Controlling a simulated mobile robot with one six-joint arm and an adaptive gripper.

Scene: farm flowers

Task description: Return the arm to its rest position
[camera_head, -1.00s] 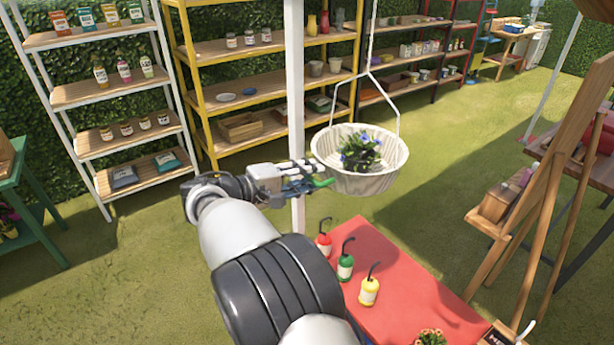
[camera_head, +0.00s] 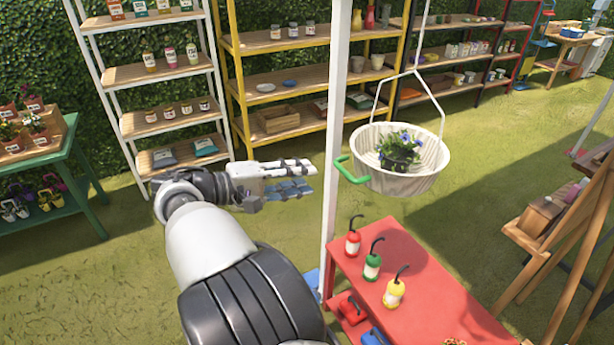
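My arm reaches up from the bottom of the view, with my gripper (camera_head: 312,177) to the left of the white post. Its fingers are apart, one pale and one bluish, with nothing seen between them. A white hanging basket (camera_head: 432,172) hangs right of the post, clear of my gripper. A plant with blue flowers (camera_head: 399,148) sits in the basket. A green handle (camera_head: 350,170) sticks out from the basket's left side.
A white post (camera_head: 336,130) stands between my gripper and the basket. A red table (camera_head: 425,295) with red, green and yellow bottles stands below. Shelves (camera_head: 165,75) line the hedge behind. A green plant stand (camera_head: 70,150) is at left. Grass at lower left is clear.

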